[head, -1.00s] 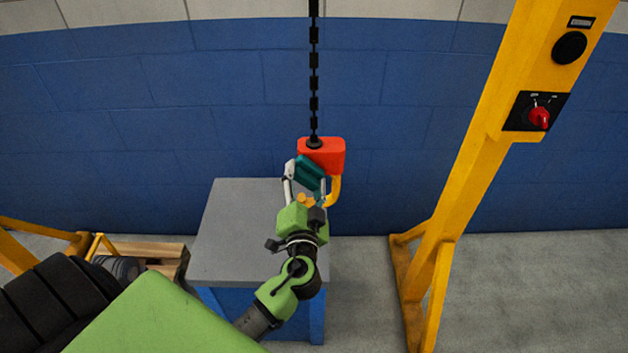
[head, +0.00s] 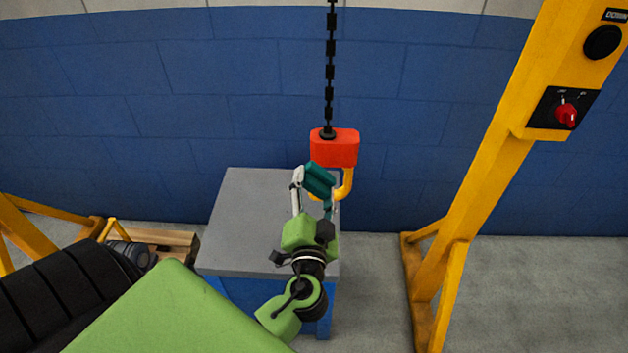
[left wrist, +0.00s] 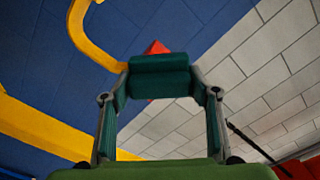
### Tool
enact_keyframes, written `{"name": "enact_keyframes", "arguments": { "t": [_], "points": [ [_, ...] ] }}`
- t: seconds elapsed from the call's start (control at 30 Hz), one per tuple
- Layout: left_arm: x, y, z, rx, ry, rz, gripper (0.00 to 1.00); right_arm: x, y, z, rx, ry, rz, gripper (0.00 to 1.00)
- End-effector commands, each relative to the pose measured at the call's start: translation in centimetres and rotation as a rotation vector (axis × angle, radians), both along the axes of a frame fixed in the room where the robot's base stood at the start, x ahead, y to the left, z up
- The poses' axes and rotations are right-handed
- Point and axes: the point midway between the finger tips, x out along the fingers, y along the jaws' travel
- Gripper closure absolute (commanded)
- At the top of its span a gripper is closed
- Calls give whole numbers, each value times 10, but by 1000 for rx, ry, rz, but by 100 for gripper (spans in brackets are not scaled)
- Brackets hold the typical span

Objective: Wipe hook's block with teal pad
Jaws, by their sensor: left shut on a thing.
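The hook's block (head: 334,147) is red and hangs on a black chain in front of the blue wall, with a yellow hook (head: 347,186) below it. My left gripper (head: 316,187) is shut on the teal pad (head: 319,179), just below and in front of the block's lower left. The pad partly overlaps the hook area in the head view; I cannot tell whether it touches the block. In the left wrist view the pad (left wrist: 160,77) spans the fingertips, and a red corner (left wrist: 155,47) shows just behind it. My right gripper is not in view.
A grey-topped blue table (head: 240,215) stands beneath my left arm. A yellow post (head: 490,150) with a red switch (head: 566,115) rises at the right. A wooden pallet (head: 165,238) lies at the left. Floor between table and post is clear.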

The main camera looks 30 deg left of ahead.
Motion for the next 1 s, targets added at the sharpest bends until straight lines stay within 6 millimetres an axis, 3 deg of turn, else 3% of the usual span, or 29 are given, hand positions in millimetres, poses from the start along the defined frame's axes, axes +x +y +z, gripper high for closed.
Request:
{"name": "enact_keyframes", "arguments": {
  "t": [0.43, 0.8, 1.0],
  "points": [
    [-5, -3, 0, -1, -1, 0, 62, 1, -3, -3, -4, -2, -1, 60],
    [-28, -18, -2, -1, 0, -1, 62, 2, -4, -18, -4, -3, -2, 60],
    [-29, -18, 0, 0, -1, -1, 62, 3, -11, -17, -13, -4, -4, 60]
  ]
}}
